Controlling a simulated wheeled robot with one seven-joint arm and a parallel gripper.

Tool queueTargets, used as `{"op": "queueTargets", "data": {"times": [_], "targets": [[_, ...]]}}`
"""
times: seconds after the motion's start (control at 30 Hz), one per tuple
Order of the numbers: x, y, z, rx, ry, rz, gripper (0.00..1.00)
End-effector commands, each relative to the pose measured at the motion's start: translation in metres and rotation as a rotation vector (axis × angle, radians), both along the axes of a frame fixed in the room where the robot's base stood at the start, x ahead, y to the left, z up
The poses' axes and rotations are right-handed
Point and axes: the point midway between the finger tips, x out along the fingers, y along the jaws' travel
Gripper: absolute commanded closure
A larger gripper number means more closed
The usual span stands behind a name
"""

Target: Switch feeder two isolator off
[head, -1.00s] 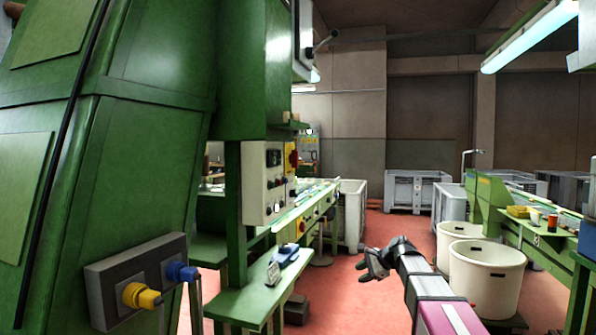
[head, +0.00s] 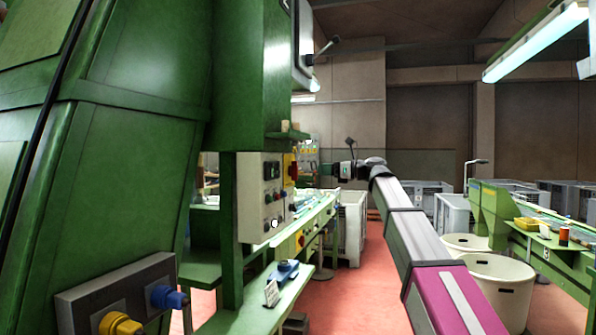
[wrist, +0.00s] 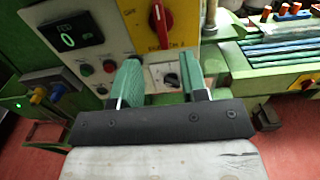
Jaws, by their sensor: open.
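A red rotary isolator handle on a yellow plate (wrist: 135,22) stands at the top of the wrist view. The red handle (wrist: 160,18) carries a white mark, and its upper end is cut off. Lettering below it is too blurred to read surely. In the head view the handle (head: 293,170) is on the right side of a cream control box (head: 250,200). My gripper (wrist: 160,60) is open and empty, its two green-padded fingers pointing at the panel, below the handle and apart from it. In the head view my gripper (head: 328,169) is right of the box.
The box also carries a digital display (wrist: 72,30), several push buttons and a small black knob (wrist: 172,80) between my fingers. Another yellow plate with a red knob (head: 300,240) sits lower on the bench. A green machine (head: 130,150) fills the left; red floor lies below.

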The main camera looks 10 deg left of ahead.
Motion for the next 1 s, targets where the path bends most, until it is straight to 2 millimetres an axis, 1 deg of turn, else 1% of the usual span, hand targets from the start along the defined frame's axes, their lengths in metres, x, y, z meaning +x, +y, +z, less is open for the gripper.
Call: {"op": "queueTargets", "data": {"times": [0.17, 0.4, 0.53, 0.7, 1.0], "targets": [[0.003, 0.027, 0.000, -0.001, -0.001, 0.001, 0.60], [0.006, 0.069, 0.000, -0.002, -0.003, 0.001, 0.60], [0.007, 0.086, -0.001, -0.002, -0.003, 0.000, 0.60], [0.008, 0.098, -0.001, -0.002, -0.004, -0.001, 0.60], [0.008, 0.101, -0.001, -0.002, -0.004, -0.002, 0.60]]}}
